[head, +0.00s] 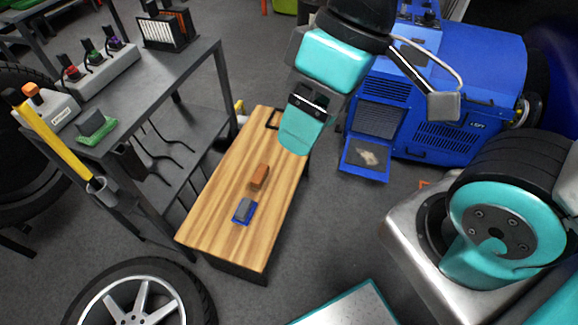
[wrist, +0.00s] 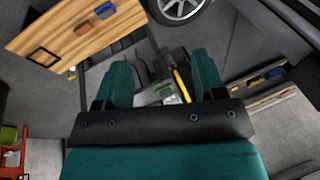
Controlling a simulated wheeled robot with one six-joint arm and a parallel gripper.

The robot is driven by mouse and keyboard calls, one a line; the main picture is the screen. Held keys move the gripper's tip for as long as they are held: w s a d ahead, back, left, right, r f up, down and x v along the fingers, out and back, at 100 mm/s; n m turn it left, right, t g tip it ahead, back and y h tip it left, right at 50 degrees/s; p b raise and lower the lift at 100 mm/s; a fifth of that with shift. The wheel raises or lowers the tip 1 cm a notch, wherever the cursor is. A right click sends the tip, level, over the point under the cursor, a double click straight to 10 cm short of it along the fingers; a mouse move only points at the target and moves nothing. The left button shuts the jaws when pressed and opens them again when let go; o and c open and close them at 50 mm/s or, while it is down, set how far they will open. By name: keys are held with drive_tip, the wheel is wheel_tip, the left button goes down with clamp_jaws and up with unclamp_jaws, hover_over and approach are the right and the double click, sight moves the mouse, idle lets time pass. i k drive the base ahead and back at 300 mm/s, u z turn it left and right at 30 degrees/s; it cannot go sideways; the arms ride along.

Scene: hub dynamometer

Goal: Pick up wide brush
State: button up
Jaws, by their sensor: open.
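I cannot tell for sure which thing is the wide brush. A grey block on a blue base (head: 244,210) lies on the wooden bench top (head: 212,215), beside a brown block (head: 259,176). In the wrist view the blue piece (wrist: 105,10) and the brown block (wrist: 82,28) are at the upper left. A grey block on a green base (head: 97,127) sits on the grey workbench. My gripper (head: 299,136) is above the far end of the wooden bench, apart from these pieces. In the wrist view its teal fingers (wrist: 163,78) are spread, with nothing held between them.
A blue machine (head: 440,100) stands at the right, and a wheel (head: 135,300) lies in front. Floor between bench and machine is clear.

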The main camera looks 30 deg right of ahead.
sight(259, 176)
drive_tip(key=z, duration=1.45)
drive_tip(key=i, duration=1.3)
drive_tip(key=u, duration=2.35)
